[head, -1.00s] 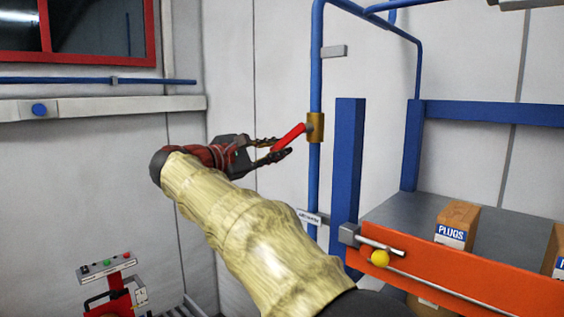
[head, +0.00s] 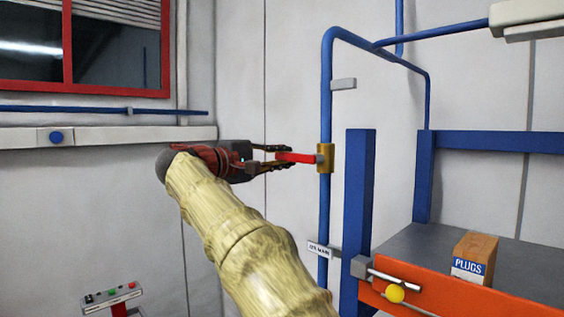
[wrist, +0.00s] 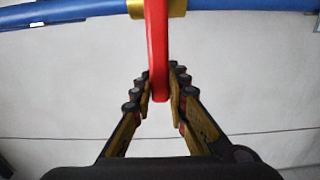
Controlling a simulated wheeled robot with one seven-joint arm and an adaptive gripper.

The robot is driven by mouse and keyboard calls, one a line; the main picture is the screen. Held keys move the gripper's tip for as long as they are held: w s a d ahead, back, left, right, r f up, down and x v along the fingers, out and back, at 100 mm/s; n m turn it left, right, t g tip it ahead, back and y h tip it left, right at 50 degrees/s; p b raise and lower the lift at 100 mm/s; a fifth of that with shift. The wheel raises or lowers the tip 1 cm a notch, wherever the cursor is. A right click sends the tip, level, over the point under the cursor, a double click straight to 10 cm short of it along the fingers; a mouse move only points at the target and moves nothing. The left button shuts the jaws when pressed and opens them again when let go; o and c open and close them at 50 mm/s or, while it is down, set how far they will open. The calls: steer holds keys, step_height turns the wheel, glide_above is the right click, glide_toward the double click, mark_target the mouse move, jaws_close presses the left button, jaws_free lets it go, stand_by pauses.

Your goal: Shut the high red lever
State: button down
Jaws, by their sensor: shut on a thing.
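The red lever (head: 297,158) sticks out to the left from a brass valve body (head: 325,158) on a vertical blue pipe (head: 325,210). It lies about level, at right angles to the pipe. My gripper (head: 272,157) comes from the left and is shut on the lever's outer end. In the wrist view the red lever (wrist: 157,45) runs down from the brass valve (wrist: 170,8) to between my fingertips (wrist: 160,88). The fingers partly hide the lever's tip in the head view.
A blue post (head: 358,190) stands just right of the pipe. An orange rail (head: 450,297) with a yellow knob (head: 395,293) fronts a grey shelf holding a PLUGS box (head: 474,258). A label plate (head: 319,249) and grey tab (head: 343,84) are on the pipe.

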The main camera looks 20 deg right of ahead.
stand_by(0.4)
steer(key=c, duration=1.7)
jaws_free()
steer(key=v, duration=1.2)
steer(key=shift+r, duration=0.1)
